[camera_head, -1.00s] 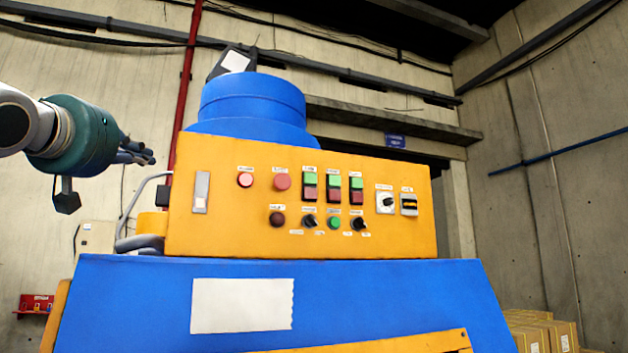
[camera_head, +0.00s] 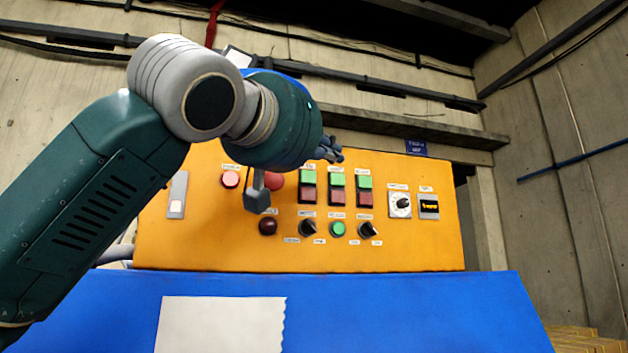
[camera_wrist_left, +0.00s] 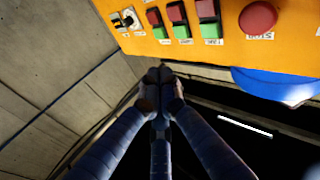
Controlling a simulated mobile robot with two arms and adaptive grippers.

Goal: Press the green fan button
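The orange control panel (camera_head: 400,245) carries three pairs of stacked green and red buttons. The leftmost pair's green button (camera_head: 308,177) is the likely fan button; in the left wrist view its green half (camera_wrist_left: 209,31) sits by a label that seems to read "FAN". My left gripper (camera_head: 331,150) is in front of the panel's upper part, its fingertips near the top edge, between the left and middle pairs in the picture. In the left wrist view its fingers (camera_wrist_left: 160,78) are drawn together and empty. I cannot tell contact with the panel. My right gripper is not in view.
The blue machine body (camera_head: 400,310) lies below.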

